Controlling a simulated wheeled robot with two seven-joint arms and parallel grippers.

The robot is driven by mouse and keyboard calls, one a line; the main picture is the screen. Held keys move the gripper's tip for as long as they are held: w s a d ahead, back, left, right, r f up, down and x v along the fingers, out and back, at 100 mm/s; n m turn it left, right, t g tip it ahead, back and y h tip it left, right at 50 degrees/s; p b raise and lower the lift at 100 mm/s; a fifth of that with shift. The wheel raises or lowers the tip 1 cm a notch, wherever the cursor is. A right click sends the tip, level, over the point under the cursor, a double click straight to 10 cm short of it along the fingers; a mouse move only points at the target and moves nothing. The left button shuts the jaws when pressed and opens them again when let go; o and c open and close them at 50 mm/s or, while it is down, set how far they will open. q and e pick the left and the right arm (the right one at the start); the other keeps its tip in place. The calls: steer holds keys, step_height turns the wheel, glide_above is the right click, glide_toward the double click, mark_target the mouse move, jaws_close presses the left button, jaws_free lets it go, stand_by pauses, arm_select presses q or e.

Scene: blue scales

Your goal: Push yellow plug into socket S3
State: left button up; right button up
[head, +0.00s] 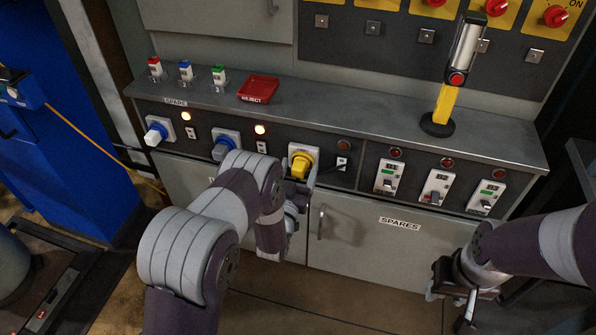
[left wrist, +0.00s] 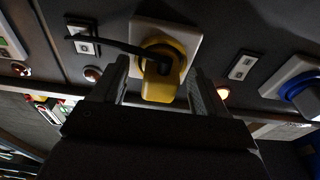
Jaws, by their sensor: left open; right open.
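The yellow plug (head: 301,162) sits at the third socket from the left on the dark front panel, against a white socket plate. Whether it is fully seated I cannot tell. My left gripper (head: 298,184) is in front of it with its jaws open. In the left wrist view the yellow plug (left wrist: 161,78) is between the two fingers, with a visible gap on each side. A black cable runs from it to one side. The socket's label is not readable. My right gripper (head: 461,285) is open and empty at the lower right, away from the panel.
A white-blue plug (head: 157,131) and a blue-grey plug (head: 225,143) sit in sockets to the left, with lit lamps. The lamp (head: 344,145) by the yellow plug is dark red. Breakers (head: 436,187) are at the right. A red tray (head: 258,89) and yellow-handled tool (head: 446,104) stand on the ledge.

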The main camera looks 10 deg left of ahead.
arm_select(q)
steer(key=shift+s, duration=0.1)
steer(key=s+f+p, duration=0.1)
steer(key=s, duration=1.1)
steer(key=shift+s+a+f, duration=0.15)
steer(key=shift+a+f, duration=0.05)
steer(key=shift+f, duration=0.2)
steer(key=s+f+g, duration=0.6)
steer(key=f+g, duration=0.6)
steer(key=g, duration=0.2)
steer(key=s+a+r+g, duration=0.1)
steer(key=s+r+g, duration=0.2)
steer(key=s+r, duration=0.45)
steer(key=s+a+r+g, duration=0.1)
steer(key=s+r+g, duration=0.25)
steer(key=r, duration=0.75)
step_height(320, 180, up, 27)
steer(key=w+t+p, duration=0.2)
steer(key=p, duration=2.2)
steer(key=shift+f+y, duration=0.2)
steer(key=shift+y, duration=0.1)
